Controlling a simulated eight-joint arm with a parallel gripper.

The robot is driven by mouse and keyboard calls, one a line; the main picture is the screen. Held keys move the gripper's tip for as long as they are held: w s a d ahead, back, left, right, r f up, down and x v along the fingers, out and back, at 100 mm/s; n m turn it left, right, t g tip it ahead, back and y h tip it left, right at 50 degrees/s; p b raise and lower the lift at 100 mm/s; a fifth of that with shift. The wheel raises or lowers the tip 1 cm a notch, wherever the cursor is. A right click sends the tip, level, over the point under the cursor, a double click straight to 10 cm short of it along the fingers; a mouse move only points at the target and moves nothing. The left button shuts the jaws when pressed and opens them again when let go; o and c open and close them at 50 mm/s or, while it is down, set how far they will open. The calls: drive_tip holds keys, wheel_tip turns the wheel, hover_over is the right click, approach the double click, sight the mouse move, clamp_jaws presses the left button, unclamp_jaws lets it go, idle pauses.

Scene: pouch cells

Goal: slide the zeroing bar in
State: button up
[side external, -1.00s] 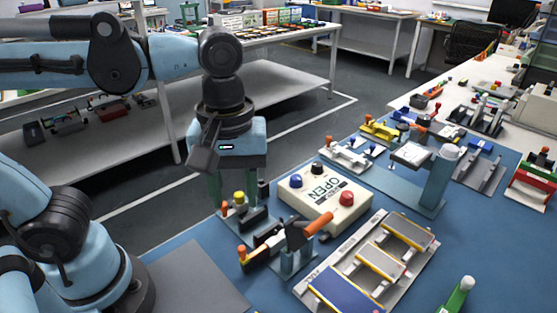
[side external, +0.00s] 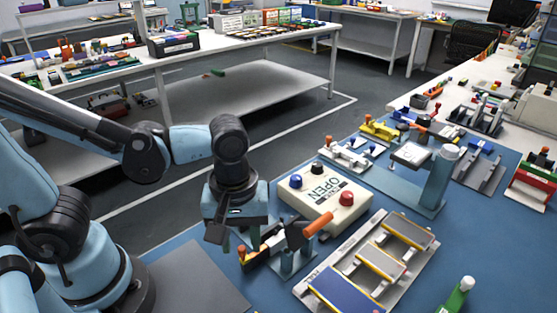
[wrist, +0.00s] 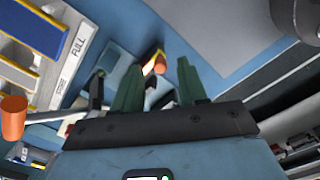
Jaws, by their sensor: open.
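A low fixture (side external: 262,251) with an orange knob and a yellow-edged bar stands at the left end of the workstation in the side external view. That bar may be the zeroing bar, but I cannot tell for sure. My gripper (side external: 226,242) is lowered just left of and above this fixture and hides part of it. In the wrist view, my gripper's two green fingers (wrist: 158,72) are apart and empty. An orange-and-yellow knob end (wrist: 155,62) shows in the gap between them; whether it is level with the fingertips I cannot tell.
A lever with an orange handle (side external: 318,224) stands right beside the fixture. Behind it is a white box (side external: 322,203) marked OPEN with several buttons. A white tray (side external: 350,268) with pouch cells lies to the right. A grey mat (side external: 195,282) to the front left is clear.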

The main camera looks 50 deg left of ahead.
drive_tip(key=shift+f, duration=0.5)
clamp_jaws()
